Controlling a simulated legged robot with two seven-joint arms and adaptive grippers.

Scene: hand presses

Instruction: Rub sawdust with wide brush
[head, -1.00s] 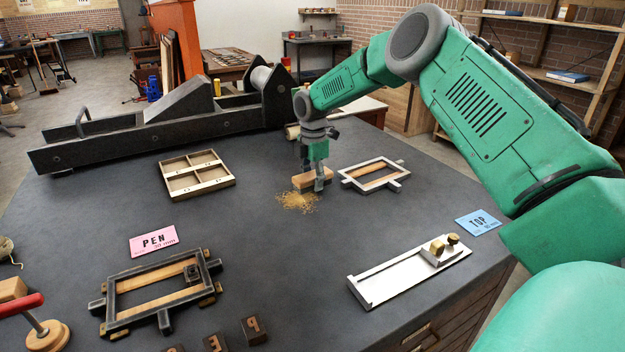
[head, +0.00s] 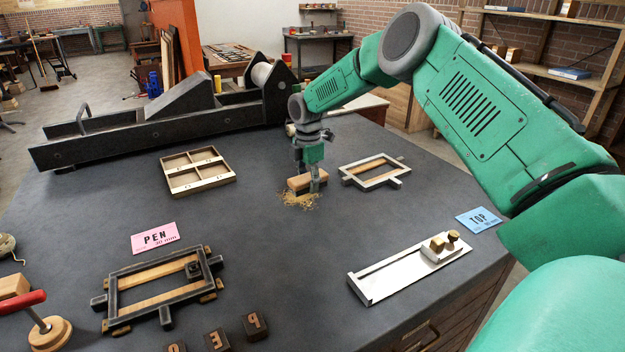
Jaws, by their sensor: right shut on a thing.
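The sawdust (head: 299,200) is a small tan, flaky pile on the dark tabletop, near the middle. The wide brush (head: 300,184) is a wooden block right at the pile's far edge. My right gripper (head: 315,181) points down and is shut on the brush, low over the table. The brush's underside is hidden, so I cannot tell how firmly it meets the tabletop. My left gripper is not in view.
A divided wooden tray (head: 198,181) lies left of the sawdust, a metal frame (head: 391,182) close to its right. A black frame (head: 115,312), letter blocks (head: 254,324), a steel composing stick (head: 378,289) and a long press (head: 150,128) stand around. The table between them is clear.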

